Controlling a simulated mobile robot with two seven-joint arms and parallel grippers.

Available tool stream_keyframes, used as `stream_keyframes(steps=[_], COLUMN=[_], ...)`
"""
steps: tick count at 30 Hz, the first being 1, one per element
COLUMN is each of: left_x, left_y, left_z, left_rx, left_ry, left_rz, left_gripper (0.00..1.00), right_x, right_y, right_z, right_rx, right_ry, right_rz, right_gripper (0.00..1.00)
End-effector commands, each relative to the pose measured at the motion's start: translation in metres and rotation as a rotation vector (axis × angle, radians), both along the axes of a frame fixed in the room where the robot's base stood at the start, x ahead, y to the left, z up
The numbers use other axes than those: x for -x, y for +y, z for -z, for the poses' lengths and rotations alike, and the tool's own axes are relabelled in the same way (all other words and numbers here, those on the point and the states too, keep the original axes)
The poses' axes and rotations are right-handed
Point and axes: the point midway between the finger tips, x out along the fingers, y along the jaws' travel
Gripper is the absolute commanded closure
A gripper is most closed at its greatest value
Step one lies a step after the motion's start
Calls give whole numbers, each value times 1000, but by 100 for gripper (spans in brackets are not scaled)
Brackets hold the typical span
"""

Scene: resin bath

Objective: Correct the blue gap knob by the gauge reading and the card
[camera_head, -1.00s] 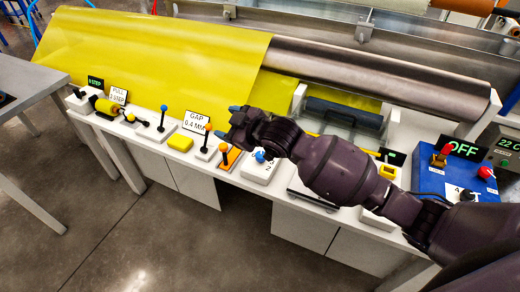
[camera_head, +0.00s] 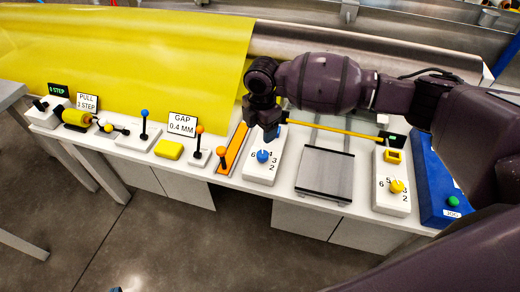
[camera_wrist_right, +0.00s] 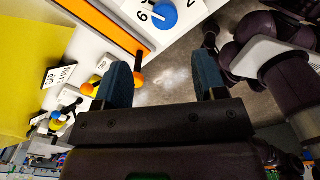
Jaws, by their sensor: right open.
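The blue gap knob (camera_head: 263,156) sits on a white plate with printed numbers, including 3, 2 and 6. It also shows at the top of the right wrist view (camera_wrist_right: 163,13). My right gripper (camera_head: 268,131) points down just behind and above the knob, apart from it. In the right wrist view my right gripper (camera_wrist_right: 163,80) is open with nothing between its fingers. The card (camera_head: 182,124) reads GAP 0.4 MM. A small dark display (camera_head: 395,141) with green marks stands to the right; I cannot read it. My left gripper is not in view.
An orange strip (camera_head: 232,149) and an orange-topped lever (camera_head: 199,147) stand left of the knob plate. A yellow sheet (camera_head: 130,50) covers the back left.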

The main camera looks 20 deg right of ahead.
Motion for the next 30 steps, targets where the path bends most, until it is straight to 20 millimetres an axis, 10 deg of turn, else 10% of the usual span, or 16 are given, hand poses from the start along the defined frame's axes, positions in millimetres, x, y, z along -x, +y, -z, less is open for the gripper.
stream_keyframes(steps=[30], left_x=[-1], left_y=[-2], left_z=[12], left_rx=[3], left_ry=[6], left_rz=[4], left_gripper=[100], right_x=[2], right_y=[-3], right_z=[107], right_rx=[17], right_ry=[10], right_rz=[-65], right_gripper=[35])
